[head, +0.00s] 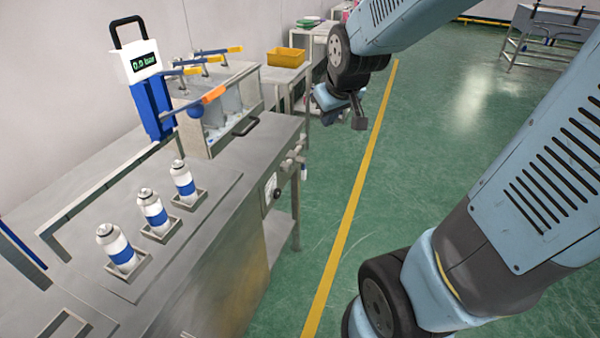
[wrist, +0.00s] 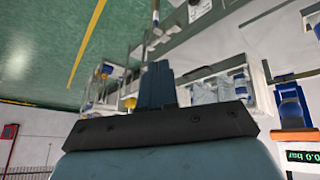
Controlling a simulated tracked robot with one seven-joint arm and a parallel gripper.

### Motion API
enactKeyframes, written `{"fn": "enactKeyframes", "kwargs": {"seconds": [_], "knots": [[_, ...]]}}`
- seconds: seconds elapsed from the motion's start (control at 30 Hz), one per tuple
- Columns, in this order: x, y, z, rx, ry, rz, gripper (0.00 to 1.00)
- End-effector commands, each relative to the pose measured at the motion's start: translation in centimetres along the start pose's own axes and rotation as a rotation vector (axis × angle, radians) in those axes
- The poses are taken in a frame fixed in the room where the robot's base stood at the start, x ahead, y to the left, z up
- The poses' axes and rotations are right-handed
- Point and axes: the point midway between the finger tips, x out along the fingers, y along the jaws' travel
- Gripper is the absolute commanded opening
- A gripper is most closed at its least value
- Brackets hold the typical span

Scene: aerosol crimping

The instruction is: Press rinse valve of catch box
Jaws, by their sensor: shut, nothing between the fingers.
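The metal box with a clear front (head: 225,112), which looks like the catch box, stands on the far part of the steel bench (head: 150,275). Several levers with yellow and blue handles (head: 215,50) sit on and around its top. I cannot tell which part is the rinse valve. My gripper (head: 357,112) is in the air over the green floor, right of the box and apart from it. In the wrist view my gripper (wrist: 157,86) is shut and empty, with the clear-fronted box (wrist: 222,88) behind it.
A blue and white device with a 0.0 bar display (head: 145,65) stands left of the box. Several white cans with blue bands (head: 155,215) stand upright in metal holders on the near bench. A yellow bin (head: 286,57) is beyond. The floor (head: 420,170) right of the bench is clear.

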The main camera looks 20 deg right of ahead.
Motion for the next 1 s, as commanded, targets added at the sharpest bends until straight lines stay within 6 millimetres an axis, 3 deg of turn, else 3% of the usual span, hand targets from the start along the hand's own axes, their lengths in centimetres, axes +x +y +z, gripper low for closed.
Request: {"fn": "enactKeyframes", "kwargs": {"seconds": [0.1, 0.47, 0.8, 1.0], "knots": [[3.8, 0.0, -0.7, -0.057, 0.002, 0.001, 0.00], [14.7, -0.6, -1.4, -0.241, 0.035, 0.007, 0.00], [24.4, -1.7, 0.7, -0.422, 0.066, 0.023, 0.00], [28.6, -2.5, 2.4, -0.507, 0.085, 0.027, 0.00]]}}
